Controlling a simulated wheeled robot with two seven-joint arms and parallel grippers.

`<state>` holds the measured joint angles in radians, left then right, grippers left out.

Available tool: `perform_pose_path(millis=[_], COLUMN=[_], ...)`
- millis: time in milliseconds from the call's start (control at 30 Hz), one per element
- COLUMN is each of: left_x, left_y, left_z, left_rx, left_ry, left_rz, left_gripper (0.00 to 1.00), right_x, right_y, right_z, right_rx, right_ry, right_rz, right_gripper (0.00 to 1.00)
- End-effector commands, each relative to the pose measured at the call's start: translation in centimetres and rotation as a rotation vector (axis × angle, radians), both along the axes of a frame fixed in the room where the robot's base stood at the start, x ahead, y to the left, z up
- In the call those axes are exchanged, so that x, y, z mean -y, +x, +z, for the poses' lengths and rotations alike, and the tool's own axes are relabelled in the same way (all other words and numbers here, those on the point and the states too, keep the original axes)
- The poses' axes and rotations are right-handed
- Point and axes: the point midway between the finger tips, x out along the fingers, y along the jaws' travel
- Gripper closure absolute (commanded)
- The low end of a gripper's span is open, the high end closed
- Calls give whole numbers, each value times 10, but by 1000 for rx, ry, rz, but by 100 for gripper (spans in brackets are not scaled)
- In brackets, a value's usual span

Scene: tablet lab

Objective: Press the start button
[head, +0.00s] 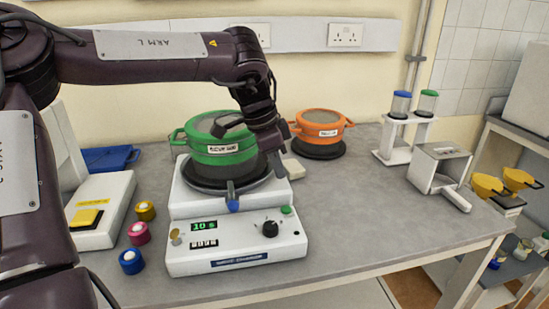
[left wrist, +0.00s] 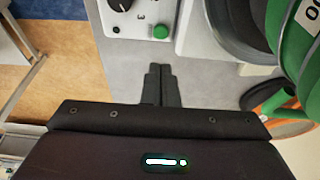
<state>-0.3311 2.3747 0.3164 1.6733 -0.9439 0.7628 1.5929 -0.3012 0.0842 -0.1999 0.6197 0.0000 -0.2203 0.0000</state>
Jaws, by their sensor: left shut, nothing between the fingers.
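The white machine (head: 238,253) stands at the table's front, with a green display, a black dial (head: 270,229) and a green button (head: 286,210) at its upper right. The green button (left wrist: 160,31) and part of the dial (left wrist: 121,4) also show in the left wrist view. My left gripper (head: 274,160) is beside the green pot (head: 200,138), behind the button in the head view. In the left wrist view its two fingers (left wrist: 160,70) are together and empty, with their tips apart from the button in the picture. My right gripper is not in view.
The green pot sits on the machine, close to my left gripper. An orange pot (head: 322,127) stands behind. Pink, blue and yellow-topped jars (head: 138,233) and a box with a yellow key (head: 86,219) are at left. The table right of the machine is clear.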

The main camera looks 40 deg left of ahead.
Motion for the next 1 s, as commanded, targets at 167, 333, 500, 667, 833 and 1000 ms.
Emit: perform_pose_path(millis=[167,333,500,667,833,1000], left_x=[7,10,10,9,9,9], left_y=[8,10,11,11,11,11], left_z=[-39,-67,-84,-90,-90,-93], left_rx=[-6,-5,-2,0,0,0], left_ry=[1,-1,0,1,1,1], left_rz=[0,1,1,1,1,1], left_gripper=[100,100,100,100,100,100], right_x=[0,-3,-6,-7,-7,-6], right_y=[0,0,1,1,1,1], right_z=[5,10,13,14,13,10], right_rx=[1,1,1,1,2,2], right_ry=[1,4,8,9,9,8], right_rz=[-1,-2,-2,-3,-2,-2], right_gripper=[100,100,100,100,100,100])
